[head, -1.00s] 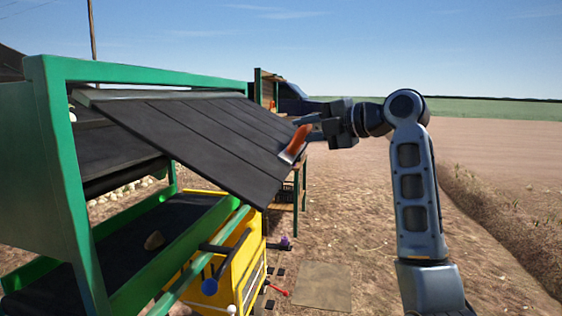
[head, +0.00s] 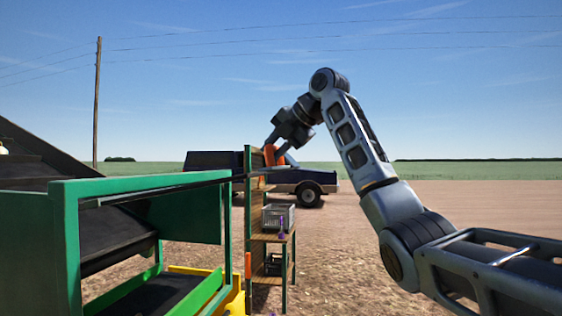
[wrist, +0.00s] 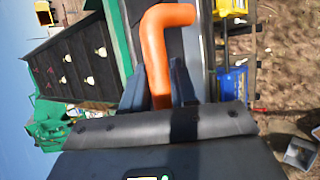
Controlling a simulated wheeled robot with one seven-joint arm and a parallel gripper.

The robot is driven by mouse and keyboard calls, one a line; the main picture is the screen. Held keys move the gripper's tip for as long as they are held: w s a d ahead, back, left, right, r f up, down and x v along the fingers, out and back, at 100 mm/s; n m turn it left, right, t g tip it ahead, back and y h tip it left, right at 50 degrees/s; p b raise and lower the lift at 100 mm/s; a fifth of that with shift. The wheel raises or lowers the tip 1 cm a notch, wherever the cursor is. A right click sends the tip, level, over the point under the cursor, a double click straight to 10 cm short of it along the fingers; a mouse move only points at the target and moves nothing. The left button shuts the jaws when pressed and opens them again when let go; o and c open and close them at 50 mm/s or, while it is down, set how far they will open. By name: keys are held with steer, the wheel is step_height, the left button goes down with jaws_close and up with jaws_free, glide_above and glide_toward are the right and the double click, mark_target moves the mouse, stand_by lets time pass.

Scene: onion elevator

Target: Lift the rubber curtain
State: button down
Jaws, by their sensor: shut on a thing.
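The rubber curtain (head: 165,191) shows in the head view nearly edge-on, as a thin dark strip. It runs roughly level from the green frame toward the shelf. An orange handle (head: 270,155) shows at my gripper (head: 278,146), beyond the curtain's right end. In the wrist view, the bent orange handle (wrist: 160,60) passes between the two fingers of my gripper (wrist: 158,95), which is shut on it. A grey strip lies behind the handle there; I cannot tell whether it is the curtain. The join between handle and curtain is not clear in the head view.
The green frame (head: 67,245) stands at the left, with a dark belt inside. A wooden shelf (head: 268,237) holding a grey crate (head: 279,216) stands right of it. A dark vehicle (head: 311,185) is behind. Open bare field lies to the right.

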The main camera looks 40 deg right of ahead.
steer(key=shift+w+a+r+g, duration=0.25)
steer(key=shift+a+r+g, duration=0.05)
steer(key=shift+r, duration=0.2)
steer(key=c, duration=1)
jaws_free()
steer(key=shift+o, duration=0.2)
steer(key=shift+r, duration=0.1)
steer(key=b+v, duration=0.2)
steer(key=v, duration=0.5)
steer(key=shift+s+r, duration=0.2)
steer(key=shift+s, duration=0.05)
